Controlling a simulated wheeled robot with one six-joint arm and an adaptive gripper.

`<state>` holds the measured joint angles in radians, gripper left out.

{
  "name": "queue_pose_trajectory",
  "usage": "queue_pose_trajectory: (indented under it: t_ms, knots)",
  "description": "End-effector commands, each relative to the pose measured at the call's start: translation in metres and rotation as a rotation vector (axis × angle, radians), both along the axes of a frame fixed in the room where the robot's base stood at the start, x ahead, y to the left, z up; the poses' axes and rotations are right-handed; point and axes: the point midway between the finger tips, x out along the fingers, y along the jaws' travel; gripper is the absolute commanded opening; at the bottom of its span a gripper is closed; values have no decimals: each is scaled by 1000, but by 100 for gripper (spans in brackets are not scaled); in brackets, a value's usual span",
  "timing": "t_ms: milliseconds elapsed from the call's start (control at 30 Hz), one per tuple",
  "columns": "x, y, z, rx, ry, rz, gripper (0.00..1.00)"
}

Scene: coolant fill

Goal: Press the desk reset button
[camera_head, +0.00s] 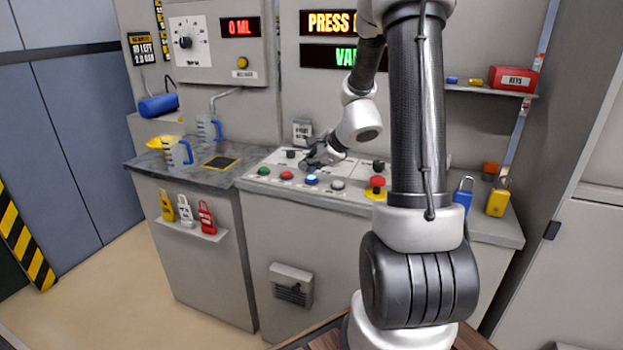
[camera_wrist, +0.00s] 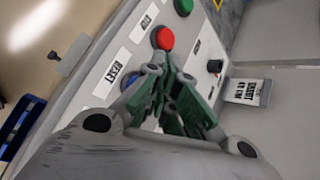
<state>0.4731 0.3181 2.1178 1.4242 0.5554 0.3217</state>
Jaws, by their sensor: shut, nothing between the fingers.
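The blue button (camera_head: 311,180) sits on the desk's sloped control panel in the head view, between a red button (camera_head: 286,175) and a pale button (camera_head: 338,184). In the wrist view the blue button (camera_wrist: 129,80) lies beside the RESET label (camera_wrist: 109,74) and is partly hidden by my finger. My gripper (camera_head: 313,161) is over the panel, just behind the row of buttons. Its green fingers are shut and empty in the wrist view (camera_wrist: 167,78), with the tips close to the red button (camera_wrist: 162,38). I cannot tell whether they touch anything.
A red emergency button (camera_head: 376,187) is to the right, and a green button (camera_head: 263,171) to the left. Black knobs (camera_head: 378,165) stand behind. A display (camera_head: 328,22) partly reads PRESS. Measuring jugs (camera_head: 178,152) are on the left counter; padlocks (camera_head: 498,197) stand at the right.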

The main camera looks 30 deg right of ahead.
Motion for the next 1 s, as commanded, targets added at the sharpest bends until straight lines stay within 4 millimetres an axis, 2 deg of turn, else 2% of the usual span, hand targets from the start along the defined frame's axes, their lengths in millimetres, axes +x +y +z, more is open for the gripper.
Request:
queue_pose_trajectory:
  t_ms: [1000]
  knots:
    - [0, 0, -8, 0, 0, 0, 0]
